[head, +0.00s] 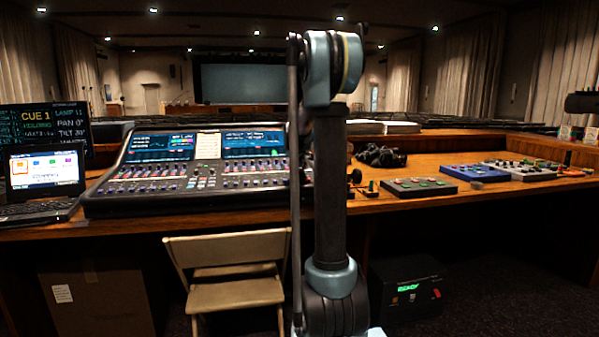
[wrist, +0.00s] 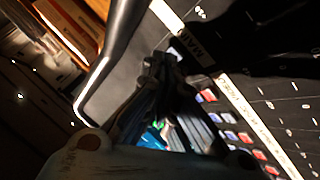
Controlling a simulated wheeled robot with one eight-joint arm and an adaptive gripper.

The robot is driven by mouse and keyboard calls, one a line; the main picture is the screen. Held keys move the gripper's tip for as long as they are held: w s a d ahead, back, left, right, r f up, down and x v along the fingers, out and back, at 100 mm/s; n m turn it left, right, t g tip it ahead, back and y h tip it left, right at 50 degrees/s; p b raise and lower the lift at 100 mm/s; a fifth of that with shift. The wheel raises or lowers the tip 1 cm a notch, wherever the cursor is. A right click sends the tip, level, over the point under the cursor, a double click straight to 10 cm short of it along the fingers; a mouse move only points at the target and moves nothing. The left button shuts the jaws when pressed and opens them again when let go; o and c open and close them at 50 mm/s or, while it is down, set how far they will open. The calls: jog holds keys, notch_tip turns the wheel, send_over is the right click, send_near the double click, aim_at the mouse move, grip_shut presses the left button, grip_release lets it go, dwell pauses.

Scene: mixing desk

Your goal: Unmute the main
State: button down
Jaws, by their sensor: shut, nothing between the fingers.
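The mixing console (head: 200,170) stands on the wooden desk at the left, with its screens lit. Its main section is not clear in the head view, where my arm covers the console's right end. In the wrist view the console panel (wrist: 285,95) fills the right side, with white label strips and red and blue buttons. A label (wrist: 196,46) reading "MAIN" lies just right of my gripper (wrist: 163,62). My gripper is shut and empty, with its tips close over the panel near that label. I cannot tell whether they touch it. The main mute button cannot be made out.
A laptop (head: 45,180) stands left of the console. A grey button box (head: 418,187), a blue box (head: 478,173) and dark cables (head: 380,156) lie on the desk to the right. A folding chair (head: 235,292) stands in front of the desk.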

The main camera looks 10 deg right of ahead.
jog(key=shift+r, duration=0.15)
dwell(0.3)
jog(key=shift+s+r, duration=0.1)
jog(key=shift+r, duration=0.5)
jog(key=shift+r, duration=0.1)
jog(key=r, duration=0.4)
jog(key=shift+s+r, duration=0.25)
jog(key=shift+r, duration=0.1)
dwell(0.7)
